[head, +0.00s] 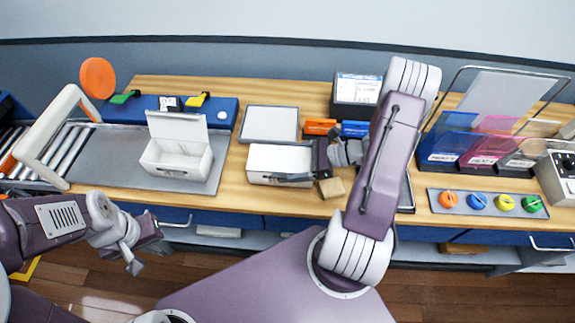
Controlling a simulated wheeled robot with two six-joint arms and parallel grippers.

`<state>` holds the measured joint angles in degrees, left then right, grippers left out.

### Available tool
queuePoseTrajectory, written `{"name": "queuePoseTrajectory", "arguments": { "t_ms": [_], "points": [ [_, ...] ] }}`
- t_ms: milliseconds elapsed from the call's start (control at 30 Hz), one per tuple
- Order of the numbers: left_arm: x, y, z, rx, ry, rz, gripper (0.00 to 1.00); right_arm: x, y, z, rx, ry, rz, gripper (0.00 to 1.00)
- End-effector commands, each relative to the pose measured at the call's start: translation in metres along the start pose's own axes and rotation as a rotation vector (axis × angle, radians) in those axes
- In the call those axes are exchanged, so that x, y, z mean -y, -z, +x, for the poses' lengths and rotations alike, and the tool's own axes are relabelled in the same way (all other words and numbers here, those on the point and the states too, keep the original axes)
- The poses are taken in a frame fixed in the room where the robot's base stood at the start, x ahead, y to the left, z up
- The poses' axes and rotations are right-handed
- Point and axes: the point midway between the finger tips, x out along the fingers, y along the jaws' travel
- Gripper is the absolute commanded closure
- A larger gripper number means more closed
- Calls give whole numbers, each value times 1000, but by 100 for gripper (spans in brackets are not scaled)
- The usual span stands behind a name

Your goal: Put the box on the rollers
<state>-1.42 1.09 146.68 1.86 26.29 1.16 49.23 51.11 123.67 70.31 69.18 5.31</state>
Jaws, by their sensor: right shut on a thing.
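An open white box (176,160) with its lid raised stands on a grey mat (110,172) at the left. The rollers (62,152) are left of it, under a white arch. My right gripper (300,176) reaches in from the right at the middle of the bench. It is shut on a white-topped block (279,158), with a finger along its front side. The arm hides part of the bench behind it. My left gripper (138,252) hangs low in front of the bench, below the white box and apart from it. Its finger gap is unclear.
An orange disc (98,77) rises behind the arch. Coloured holders (450,148) and knobs (478,202) are at the right.

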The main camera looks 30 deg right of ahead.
Motion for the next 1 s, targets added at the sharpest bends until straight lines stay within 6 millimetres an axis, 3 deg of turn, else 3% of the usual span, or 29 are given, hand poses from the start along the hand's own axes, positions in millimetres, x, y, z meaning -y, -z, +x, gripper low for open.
{"name": "queuePoseTrajectory", "arguments": {
  "t_ms": [267,433,900,1000],
  "points": [
    [0,0,0,0,0,0,100,0,-28,-12,0,2,-2,66],
    [0,0,1,0,0,0,100,-3,-31,-31,0,5,0,66],
    [0,0,1,0,0,0,100,-27,-46,-123,-2,6,0,67],
    [0,0,1,0,0,0,100,-30,-48,-135,0,4,0,67]
  ]
}}
